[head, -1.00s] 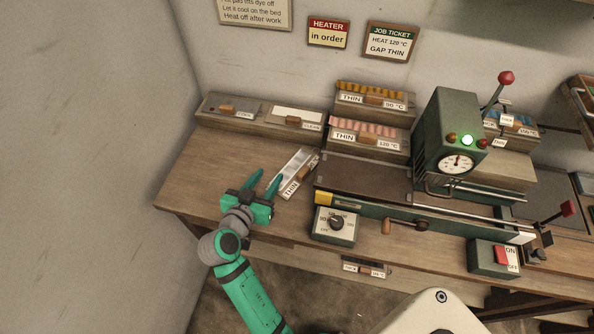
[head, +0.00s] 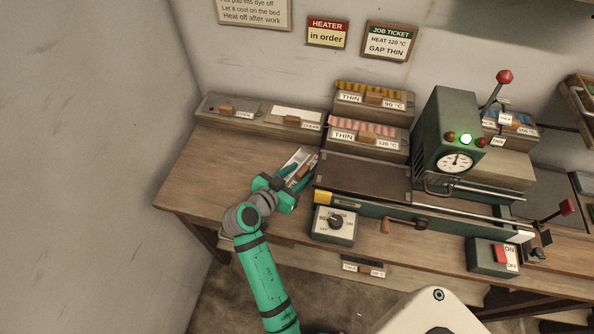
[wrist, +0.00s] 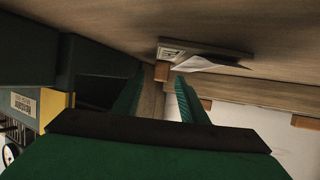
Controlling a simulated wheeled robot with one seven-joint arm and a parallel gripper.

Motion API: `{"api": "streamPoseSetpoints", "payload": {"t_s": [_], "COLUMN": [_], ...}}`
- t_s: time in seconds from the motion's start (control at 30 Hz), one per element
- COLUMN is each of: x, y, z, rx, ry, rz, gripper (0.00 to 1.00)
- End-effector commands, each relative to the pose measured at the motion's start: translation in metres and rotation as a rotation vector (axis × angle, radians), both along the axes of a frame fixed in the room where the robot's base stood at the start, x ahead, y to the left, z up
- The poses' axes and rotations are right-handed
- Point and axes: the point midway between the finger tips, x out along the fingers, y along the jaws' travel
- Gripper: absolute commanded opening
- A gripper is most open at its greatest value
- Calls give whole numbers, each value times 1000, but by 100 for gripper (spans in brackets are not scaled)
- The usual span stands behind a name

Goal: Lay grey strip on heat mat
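A short strip (head: 300,157) with a pale grey-white top, a wooden knob and a THIN label in the earlier head view lies on the bench left of the machine. In the wrist view it shows as a flat piece (wrist: 225,54) with a pale sheet and a wooden knob (wrist: 161,71). My gripper (head: 299,172) is open, its fingers pointing at the knob; in the wrist view the knob sits just beyond the empty gap between the fingertips (wrist: 156,80). A dark brown flat bed (head: 365,178), seemingly the heat mat, lies right of my gripper, empty.
The green machine (head: 445,140) with a lit green lamp stands on the right. A dial box (head: 334,224) is at the bench front, near my gripper. Trays of pink (head: 363,126) and orange (head: 370,92) pieces stand behind. The bench's left part (head: 205,170) is clear.

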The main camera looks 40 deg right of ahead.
Motion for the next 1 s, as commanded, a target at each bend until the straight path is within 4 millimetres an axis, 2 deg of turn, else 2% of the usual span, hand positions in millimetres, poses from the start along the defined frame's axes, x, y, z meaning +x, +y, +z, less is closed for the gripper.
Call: {"api": "streamPoseSetpoints", "payload": {"t_s": [0.2, 0.47, 0.5, 0.67, 1.0], "x": [6, 7, 7, 7, 7], "y": [-21, -24, -24, -24, -24], "z": [-11, -12, -12, -12, -11], "rx": [0, 0, 0, 0, -1], "ry": [0, 0, 0, 0, -2], "rz": [-1, 0, 0, 1, 1], "gripper": [39, 39, 37, 0, 0]}}
